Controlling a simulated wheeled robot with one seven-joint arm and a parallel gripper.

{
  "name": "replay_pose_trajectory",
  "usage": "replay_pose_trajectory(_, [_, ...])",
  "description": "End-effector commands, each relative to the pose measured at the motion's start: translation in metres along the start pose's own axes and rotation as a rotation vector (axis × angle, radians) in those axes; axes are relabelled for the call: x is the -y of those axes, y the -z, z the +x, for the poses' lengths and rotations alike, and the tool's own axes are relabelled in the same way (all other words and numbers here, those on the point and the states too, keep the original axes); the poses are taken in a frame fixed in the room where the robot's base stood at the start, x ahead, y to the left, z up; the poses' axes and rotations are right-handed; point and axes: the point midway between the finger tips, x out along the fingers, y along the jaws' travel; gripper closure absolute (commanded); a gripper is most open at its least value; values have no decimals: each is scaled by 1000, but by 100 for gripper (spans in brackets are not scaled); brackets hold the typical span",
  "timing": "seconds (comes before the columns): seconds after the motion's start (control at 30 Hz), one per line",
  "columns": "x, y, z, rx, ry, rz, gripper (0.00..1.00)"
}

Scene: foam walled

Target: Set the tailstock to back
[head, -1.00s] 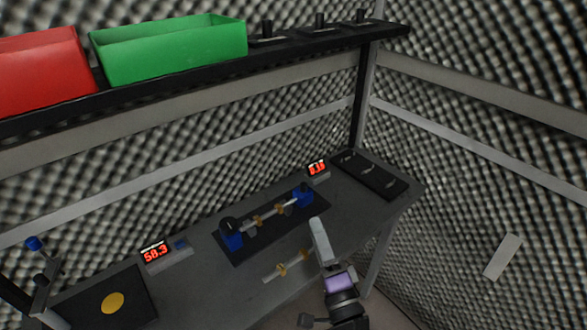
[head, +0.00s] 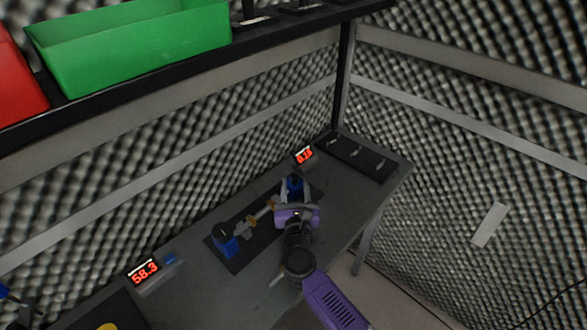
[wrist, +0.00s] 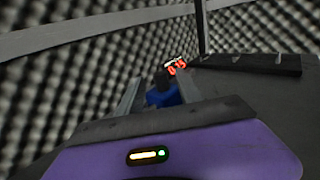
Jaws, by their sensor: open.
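The tailstock is the blue block (head: 294,186) at the right end of the dark fixture plate (head: 228,258) on the bench. In the wrist view the blue block (wrist: 163,96) sits between my two fingers, with a dark knob on top. My gripper (head: 296,190) is open around the tailstock; whether the fingers touch it I cannot tell. A shaft with tan rings (head: 262,215) runs from the tailstock side to the blue headstock (head: 226,240) at the left end. My arm hides part of the plate and the bench front.
A display reading 58.3 (head: 144,272) stands at left, and a small red display (head: 304,155) stands just behind the tailstock. A black tray (head: 362,156) lies at the bench's right end. A shelf with a green bin (head: 135,45) and a red bin (head: 15,85) hangs above.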

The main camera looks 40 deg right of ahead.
Motion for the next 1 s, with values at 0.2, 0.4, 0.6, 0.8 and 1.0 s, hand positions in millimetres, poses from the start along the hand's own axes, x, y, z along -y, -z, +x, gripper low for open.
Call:
replay_pose_trajectory(0.2, [0, -2, 35, 2, 3, -1, 57])
replay_pose_trajectory(0.4, [0, -1, 59, 2, 1, -3, 57])
replay_pose_trajectory(0.6, [1, -1, 68, 1, 1, -4, 57])
replay_pose_trajectory(0.8, [0, -1, 68, 1, 0, -4, 57])
replay_pose_trajectory(1.0, [0, -1, 68, 1, 0, -4, 94])
